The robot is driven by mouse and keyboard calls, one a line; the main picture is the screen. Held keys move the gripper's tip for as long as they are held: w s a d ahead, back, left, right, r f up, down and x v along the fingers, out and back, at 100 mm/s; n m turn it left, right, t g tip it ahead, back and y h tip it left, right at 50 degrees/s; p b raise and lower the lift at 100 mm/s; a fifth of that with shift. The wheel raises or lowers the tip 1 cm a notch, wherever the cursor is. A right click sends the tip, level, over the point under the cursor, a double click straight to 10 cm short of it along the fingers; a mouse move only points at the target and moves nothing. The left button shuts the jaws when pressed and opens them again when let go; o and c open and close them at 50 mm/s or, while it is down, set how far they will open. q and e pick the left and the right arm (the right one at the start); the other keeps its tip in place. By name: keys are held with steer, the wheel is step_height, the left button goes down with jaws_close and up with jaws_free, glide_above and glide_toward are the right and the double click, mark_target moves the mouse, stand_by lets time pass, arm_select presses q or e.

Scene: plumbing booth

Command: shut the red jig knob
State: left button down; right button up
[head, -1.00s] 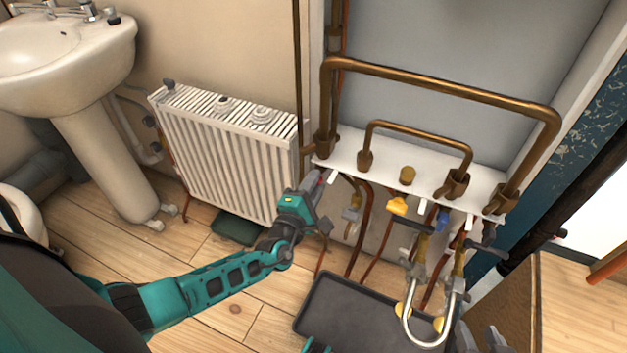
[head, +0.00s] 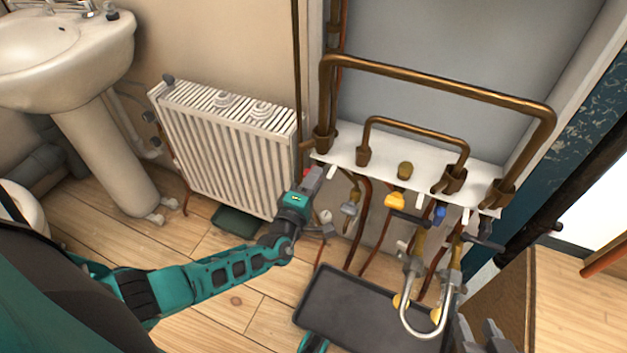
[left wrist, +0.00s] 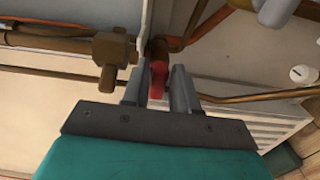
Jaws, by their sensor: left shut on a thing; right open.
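The red jig knob (left wrist: 157,78) shows in the left wrist view, between the two grey fingers of my left gripper (left wrist: 157,92). The fingers are shut on it, one on each side.
The white board (head: 385,168) carries brown pipes (head: 440,90) close to my left gripper. A radiator (head: 225,145) stands just left of it. Yellow (head: 395,201) and blue (head: 439,213) valves hang to the right. A dark tray (head: 345,305) lies below.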

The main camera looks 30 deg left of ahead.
arm_select(q)
steer(key=c, duration=1.1)
jaws_free()
steer(key=shift+o, duration=0.2)
steer(key=shift+s, duration=0.1)
steer(key=s+p, duration=0.2)
steer(key=s, duration=1)
steer(key=shift+s+d+p, duration=0.35)
steer(key=shift+d+p, duration=0.05)
